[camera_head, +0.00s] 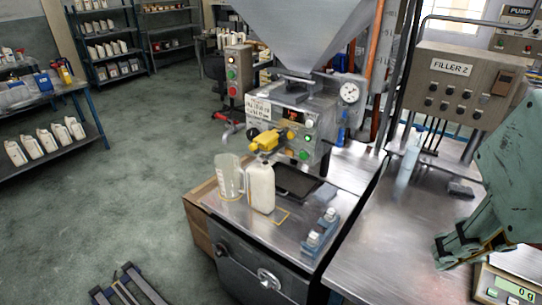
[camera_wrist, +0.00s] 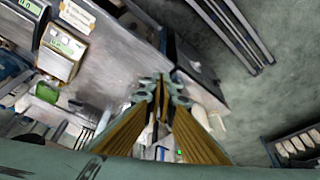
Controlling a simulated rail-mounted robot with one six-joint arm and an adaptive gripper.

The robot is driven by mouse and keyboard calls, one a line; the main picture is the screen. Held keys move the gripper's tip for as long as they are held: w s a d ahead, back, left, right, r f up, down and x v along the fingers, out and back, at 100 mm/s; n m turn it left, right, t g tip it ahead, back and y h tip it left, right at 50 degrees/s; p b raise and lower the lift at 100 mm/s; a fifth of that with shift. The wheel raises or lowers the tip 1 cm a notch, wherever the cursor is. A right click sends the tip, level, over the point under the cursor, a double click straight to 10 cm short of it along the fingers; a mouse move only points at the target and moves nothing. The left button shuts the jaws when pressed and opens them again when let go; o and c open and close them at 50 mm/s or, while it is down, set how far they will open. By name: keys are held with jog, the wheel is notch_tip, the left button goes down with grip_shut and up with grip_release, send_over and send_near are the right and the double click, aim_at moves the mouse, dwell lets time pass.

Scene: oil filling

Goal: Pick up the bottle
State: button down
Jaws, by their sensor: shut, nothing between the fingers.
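A white bottle (camera_head: 261,187) stands upright on the steel top of the filling machine, below the yellow nozzle (camera_head: 264,140). A clear jug (camera_head: 229,177) stands just left of it. In the wrist view a pale shape right of the fingers, seemingly the bottle (camera_wrist: 201,115), is partly hidden. My gripper (camera_wrist: 162,82) is shut and empty, apart from the bottle.
A steel bench (camera_head: 385,245) right of the machine holds a pale blue bottle (camera_head: 408,160) and a scale (camera_head: 507,290). A blue-grey fixture (camera_head: 320,232) sits at the machine top's front right. Shelves with several white bottles stand at left. Open floor lies between.

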dwell(0.4)
jog(key=c, duration=1.7)
grip_release()
jog(key=shift+a+f, duration=0.1)
